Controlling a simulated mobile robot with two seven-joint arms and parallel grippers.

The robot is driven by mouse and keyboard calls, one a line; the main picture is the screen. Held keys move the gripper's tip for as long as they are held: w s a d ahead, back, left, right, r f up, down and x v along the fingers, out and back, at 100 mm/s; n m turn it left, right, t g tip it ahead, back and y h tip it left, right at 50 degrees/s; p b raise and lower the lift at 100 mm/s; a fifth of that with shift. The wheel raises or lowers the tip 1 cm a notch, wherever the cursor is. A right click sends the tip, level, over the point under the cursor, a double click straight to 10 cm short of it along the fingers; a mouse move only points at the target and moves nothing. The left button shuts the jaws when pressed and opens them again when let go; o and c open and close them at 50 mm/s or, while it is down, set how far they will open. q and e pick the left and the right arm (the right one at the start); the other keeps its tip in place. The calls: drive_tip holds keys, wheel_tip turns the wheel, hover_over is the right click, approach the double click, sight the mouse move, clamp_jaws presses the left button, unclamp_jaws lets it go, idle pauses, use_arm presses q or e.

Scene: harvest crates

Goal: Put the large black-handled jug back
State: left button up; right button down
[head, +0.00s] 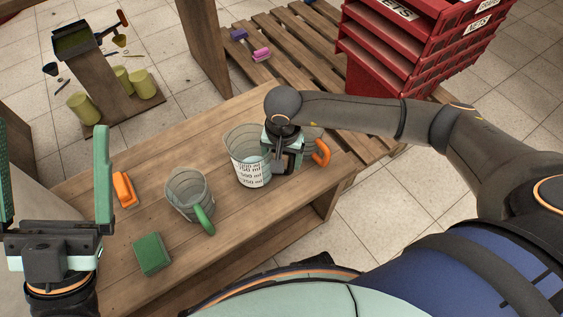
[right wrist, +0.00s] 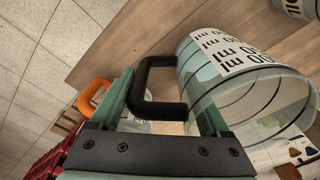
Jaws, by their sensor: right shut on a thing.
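The large clear jug (head: 246,158) with printed ml markings is upright at the middle of the wooden bench; I cannot tell whether its base touches the wood. In the right wrist view the jug (right wrist: 255,95) lies right of my fingers, with its black handle (right wrist: 140,88) between them. My right gripper (head: 288,158) is shut on that handle, at the jug's right side. My left gripper (head: 55,195) is open and empty at the far left, its fingers wide apart, away from the jug.
On the bench (head: 110,262) are a green-handled jug (head: 188,187), a green block (head: 152,254) and an orange item (head: 125,189). An orange handle (head: 322,152) shows just right of my right gripper. Red crates (head: 400,50) and a pallet (head: 300,45) stand behind.

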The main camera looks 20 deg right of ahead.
drive_tip(key=shift+f, duration=0.6)
drive_tip(key=shift+f, duration=0.2)
unclamp_jaws()
drive_tip(key=shift+r, duration=0.1)
